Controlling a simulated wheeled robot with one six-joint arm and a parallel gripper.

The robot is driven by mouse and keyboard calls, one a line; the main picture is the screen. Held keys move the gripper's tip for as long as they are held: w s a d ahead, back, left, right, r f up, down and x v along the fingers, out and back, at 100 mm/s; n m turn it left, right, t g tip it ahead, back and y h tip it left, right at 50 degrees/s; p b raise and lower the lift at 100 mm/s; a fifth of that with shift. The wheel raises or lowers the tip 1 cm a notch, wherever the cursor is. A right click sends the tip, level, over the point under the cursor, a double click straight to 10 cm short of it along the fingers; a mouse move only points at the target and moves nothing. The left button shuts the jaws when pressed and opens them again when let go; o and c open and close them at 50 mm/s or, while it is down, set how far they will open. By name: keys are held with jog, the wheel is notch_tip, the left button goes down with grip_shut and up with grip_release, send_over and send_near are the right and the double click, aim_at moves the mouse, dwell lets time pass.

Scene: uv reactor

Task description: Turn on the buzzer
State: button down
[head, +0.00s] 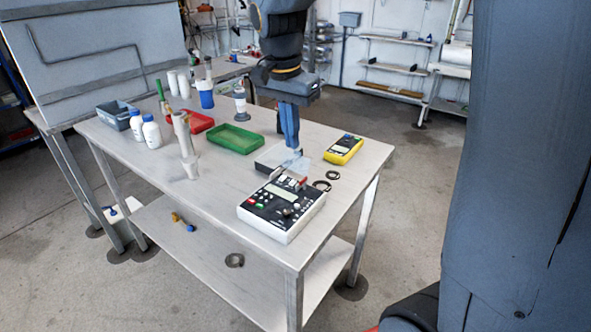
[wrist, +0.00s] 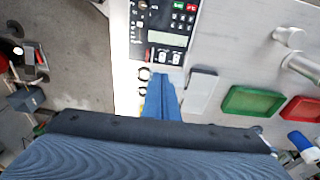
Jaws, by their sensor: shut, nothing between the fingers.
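A white device with a black control panel (head: 281,209) sits at the near right corner of the table. It has a display and several buttons, including a red and a green one, and shows at the top of the wrist view (wrist: 165,25). Which control is the buzzer's I cannot tell. My gripper (head: 293,148) is shut and empty, with its blue fingers pointing down just behind the device. In the wrist view the fingertips (wrist: 162,76) end just below the device's edge, near two light switches. I cannot tell whether they touch anything.
A yellow meter (head: 343,149) stands right of my gripper, with black rings (head: 322,185) nearby. A green tray (head: 234,138), a red tray (head: 197,122) and white bottles (head: 152,132) stand to the left. A flat grey item (wrist: 200,90) lies beside the fingers.

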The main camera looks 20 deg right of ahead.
aim_at(296, 181)
jog(key=f, duration=0.3)
jog(key=f+p, duration=0.1)
jog(key=f, duration=0.3)
jog(key=d+f, duration=0.1)
jog(key=f, duration=0.2)
jog(key=shift+w+f, duration=0.25)
jog(key=shift+w, duration=0.15)
jog(key=shift+p, duration=0.4)
